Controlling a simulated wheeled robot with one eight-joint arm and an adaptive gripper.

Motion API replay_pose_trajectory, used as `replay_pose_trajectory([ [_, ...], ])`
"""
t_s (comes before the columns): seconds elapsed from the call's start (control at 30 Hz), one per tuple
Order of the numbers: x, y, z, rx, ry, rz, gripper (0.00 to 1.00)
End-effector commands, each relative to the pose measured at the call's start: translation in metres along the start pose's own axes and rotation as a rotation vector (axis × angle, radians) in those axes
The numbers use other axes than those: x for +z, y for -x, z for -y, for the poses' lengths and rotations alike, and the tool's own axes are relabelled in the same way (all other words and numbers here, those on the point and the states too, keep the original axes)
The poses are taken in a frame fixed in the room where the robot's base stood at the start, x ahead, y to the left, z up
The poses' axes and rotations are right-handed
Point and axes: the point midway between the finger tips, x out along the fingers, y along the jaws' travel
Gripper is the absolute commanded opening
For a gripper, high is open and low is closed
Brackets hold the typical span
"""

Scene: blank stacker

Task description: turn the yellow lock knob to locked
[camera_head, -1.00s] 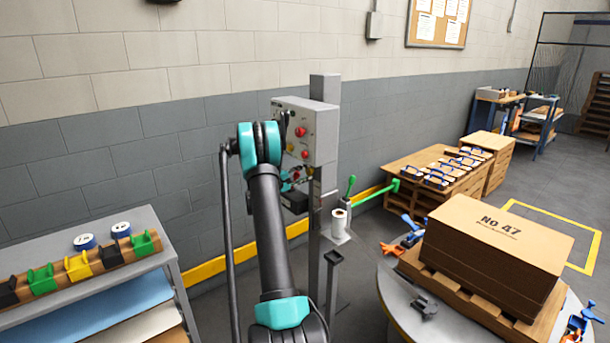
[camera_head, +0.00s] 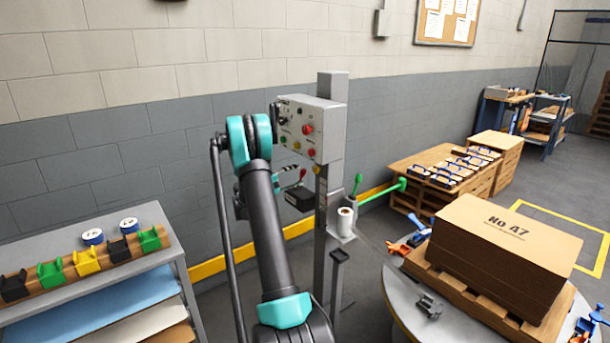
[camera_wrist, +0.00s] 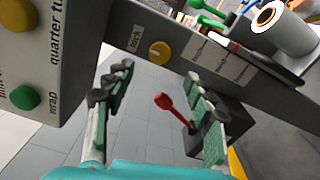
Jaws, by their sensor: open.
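The yellow lock knob (camera_wrist: 159,52) sits on a grey post face beside a small label that reads "lock". It shows as a tiny yellow spot on the post in the head view (camera_head: 317,169). Its pale pointer mark is too small to read surely. My gripper (camera_wrist: 157,74) is open and empty, its green-padded fingers on either side of the knob in the picture, apart from it. How far the tips are from the knob is hard to tell. In the head view my arm mostly hides the gripper.
A control box (camera_head: 318,125) with coloured buttons is on the post (camera_head: 329,200). A red lever (camera_wrist: 170,106) rises from a dark box (camera_wrist: 215,130) near the right finger. A white roll (camera_wrist: 284,28) is beyond. A shelf stands left; a round table (camera_head: 400,300) stands right.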

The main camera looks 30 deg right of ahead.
Motion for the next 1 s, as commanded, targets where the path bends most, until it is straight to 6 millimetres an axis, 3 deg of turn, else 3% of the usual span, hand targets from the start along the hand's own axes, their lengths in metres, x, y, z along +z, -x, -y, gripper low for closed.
replay_pose_trajectory([
  [0.1,-0.001,0.019,0.000,0.000,0.000,-0.002,0.55],
  [0.27,-0.001,0.031,0.000,0.000,0.000,-0.002,0.55],
  [0.87,0.000,0.034,0.000,-0.002,-0.001,-0.001,0.55],
  [1.0,0.008,0.041,-0.003,-0.043,-0.019,-0.020,0.55],
])
